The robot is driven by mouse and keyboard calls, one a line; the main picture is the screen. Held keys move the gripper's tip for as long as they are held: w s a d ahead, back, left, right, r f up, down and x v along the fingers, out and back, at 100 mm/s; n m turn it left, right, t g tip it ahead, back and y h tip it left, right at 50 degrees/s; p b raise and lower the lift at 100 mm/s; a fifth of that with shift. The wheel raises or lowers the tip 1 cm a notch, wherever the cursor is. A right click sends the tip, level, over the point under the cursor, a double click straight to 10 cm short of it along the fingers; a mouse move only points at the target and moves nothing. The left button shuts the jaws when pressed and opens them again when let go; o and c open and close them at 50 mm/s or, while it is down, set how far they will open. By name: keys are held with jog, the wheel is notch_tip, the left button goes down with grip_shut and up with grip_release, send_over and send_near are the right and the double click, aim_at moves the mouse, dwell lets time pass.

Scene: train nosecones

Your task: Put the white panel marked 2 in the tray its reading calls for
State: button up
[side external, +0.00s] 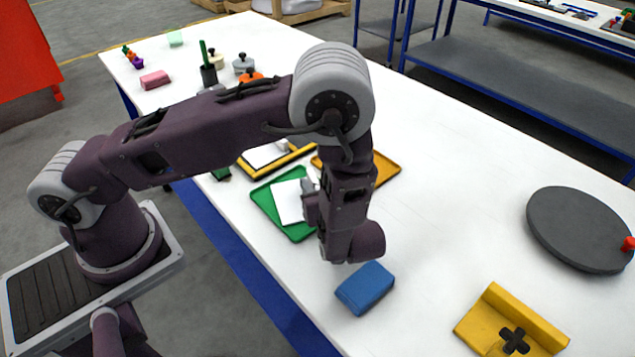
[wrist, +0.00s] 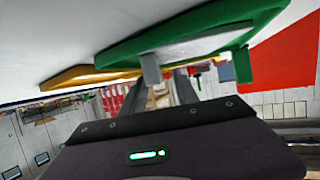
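A white panel (side external: 287,203) lies in the green tray (side external: 298,233), partly hidden by my arm; no mark on it can be read. My gripper (side external: 309,188) is low at the panel's right edge, and whether it touches the panel is unclear. The wrist view shows the green tray (wrist: 118,56) at a steep tilt with a grey-white slab (wrist: 205,44) at it and a grey finger-like part (wrist: 150,68) beside it. The finger gap cannot be made out. A yellow tray (side external: 250,171) with a white surface inside and an orange tray (side external: 388,171) stand behind, partly covered by my arm.
A blue block (side external: 365,287) lies in front of my wrist. A yellow fixture with a black cross (side external: 512,322) and a grey disc (side external: 578,228) are at right. A pink block (side external: 154,80) and pots are at the far left. The table's right middle is clear.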

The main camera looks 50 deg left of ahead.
jog(key=shift+r, duration=0.1)
jog(key=shift+r, duration=0.6)
jog(key=v, duration=1.2)
jog(key=w+d+r+t+h, duration=0.35)
jog(key=w+r+h, duration=0.25)
jog(key=w, duration=0.4)
jog(key=w+d+r+m+t+h, duration=0.25)
jog(key=r+m+h, duration=0.4)
jog(key=r, duration=0.85)
jog(key=s+a+r+m+g+h, duration=0.1)
jog(key=s+r+m+h, duration=0.15)
jog(key=s, duration=0.45)
jog(key=s+a+r+m+g+h, duration=0.1)
jog(key=s+a+r+m+h, duration=0.15)
jog(key=s, duration=0.35)
jog(key=s+a+f+m+g+y, duration=0.1)
jog(key=s+a+f+y, duration=0.1)
jog(key=s+a, duration=0.3)
jog(key=s+a+f+m+g+y, duration=0.1)
jog(key=s+a, duration=0.5)
jog(key=s, duration=0.6)
notch_tip(320, 180, down, 4)
jog(key=shift+s+a+r+g+y, duration=0.1)
jog(key=shift+s+a+g+y, duration=0.15)
jog(key=shift+g+y, duration=0.7)
